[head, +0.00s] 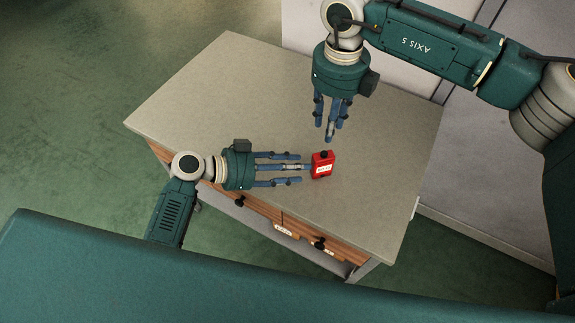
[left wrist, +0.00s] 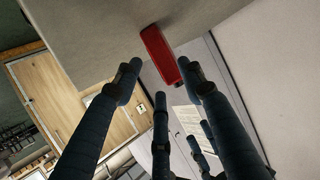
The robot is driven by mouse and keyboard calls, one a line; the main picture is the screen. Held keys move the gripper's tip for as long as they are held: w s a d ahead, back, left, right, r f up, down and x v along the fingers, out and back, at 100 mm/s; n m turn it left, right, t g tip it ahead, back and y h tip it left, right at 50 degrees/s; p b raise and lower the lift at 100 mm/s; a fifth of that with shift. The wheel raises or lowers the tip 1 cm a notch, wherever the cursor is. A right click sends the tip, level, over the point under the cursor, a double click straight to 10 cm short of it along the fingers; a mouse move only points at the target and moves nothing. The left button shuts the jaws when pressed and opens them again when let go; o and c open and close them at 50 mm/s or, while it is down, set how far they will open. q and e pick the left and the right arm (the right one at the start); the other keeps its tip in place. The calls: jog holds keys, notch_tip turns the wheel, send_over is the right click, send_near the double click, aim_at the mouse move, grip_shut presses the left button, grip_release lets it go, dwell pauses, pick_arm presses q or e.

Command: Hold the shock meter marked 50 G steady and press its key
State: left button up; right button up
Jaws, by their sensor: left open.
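The red shock meter (head: 322,170) stands on the grey tabletop, with a pale label too small to read and a dark key (head: 324,153) on top. It also shows in the left wrist view as a red block (left wrist: 158,50). My left gripper (head: 303,168) is open, its fingers pointing right at the meter, with the tips at its left side. Whether they touch it I cannot tell. My right gripper (head: 330,128) points down from above, its lowest fingertip a little above the key and apart from it. Its jaw opening is unclear.
The tabletop (head: 240,90) is otherwise clear around the meter. Drawers with dark knobs (head: 319,243) and small labels line the table's front edge. Pale panels stand behind and right of the table. Green floor is open at the left.

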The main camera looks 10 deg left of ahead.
aim_at(323, 168)
pick_arm(q)
jog(key=x, duration=0.9)
jog(key=shift+f, duration=0.1)
jog(key=c, duration=0.9)
jog(key=shift+o, duration=0.2)
pick_arm(e)
grip_shut()
